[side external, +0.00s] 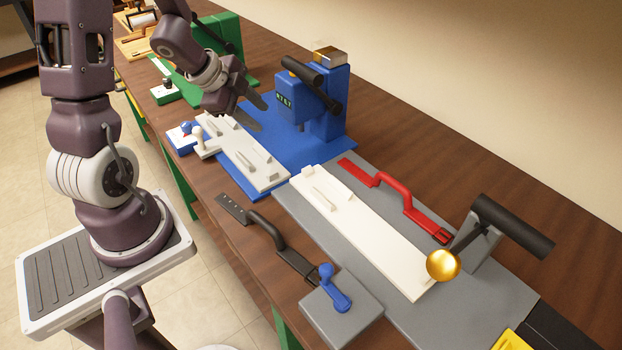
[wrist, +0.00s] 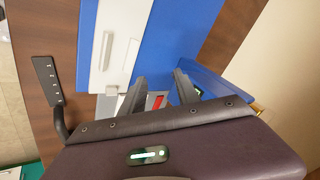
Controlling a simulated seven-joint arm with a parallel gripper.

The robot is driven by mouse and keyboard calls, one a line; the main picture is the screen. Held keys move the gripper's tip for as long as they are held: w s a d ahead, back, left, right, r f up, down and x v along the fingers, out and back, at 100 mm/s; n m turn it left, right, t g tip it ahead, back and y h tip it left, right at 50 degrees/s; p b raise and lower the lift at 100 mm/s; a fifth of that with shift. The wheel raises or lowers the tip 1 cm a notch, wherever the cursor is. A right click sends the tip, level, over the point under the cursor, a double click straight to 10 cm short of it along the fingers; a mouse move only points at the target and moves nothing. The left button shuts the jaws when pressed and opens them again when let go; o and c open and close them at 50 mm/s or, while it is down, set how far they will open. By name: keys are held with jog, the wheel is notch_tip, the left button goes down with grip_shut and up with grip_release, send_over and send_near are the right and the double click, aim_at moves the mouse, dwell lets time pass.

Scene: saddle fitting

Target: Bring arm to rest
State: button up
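My gripper (side external: 263,117) hangs over the near left part of the blue station, above the far end of a white fixture plate (side external: 258,172). Its two dark fingers are spread apart with nothing between them; the wrist view also shows them (wrist: 160,78) open and empty. The white plate (wrist: 108,55) and blue base (wrist: 168,45) lie beyond the fingers in the wrist view. My wrist body hides the lower part of that view.
A blue press (side external: 325,105) with a black lever stands right of my gripper. A black strap with handle (side external: 262,228) lies at the table's front edge. A red handled strap (side external: 395,190), long white plate (side external: 375,240) and gold-knobbed lever (side external: 443,264) are further right. Green equipment (side external: 222,45) stands behind.

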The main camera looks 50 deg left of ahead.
notch_tip(320, 180, up, 7)
jog(key=w+n+t+y, duration=0.1)
jog(key=n+y, duration=0.2)
jog(key=s+d+r+n+y, duration=0.1)
jog(key=s+d+r+n, duration=0.4)
jog(key=s+d+r, duration=0.1)
jog(key=shift+s+d+r+n+g+y, duration=0.3)
jog(key=shift+r+n, duration=0.1)
jog(key=shift+r, duration=0.4)
jog(key=shift+o, duration=0.3)
jog(key=s+d+n+g+h, duration=0.1)
jog(key=s+d+h, duration=0.3)
jog(key=s+d, duration=0.7)
jog(key=shift+d+r+n+g, duration=0.3)
jog(key=shift+d+r+n, duration=0.05)
jog(key=shift+d+n, duration=0.35)
jog(key=shift+a, duration=0.1)
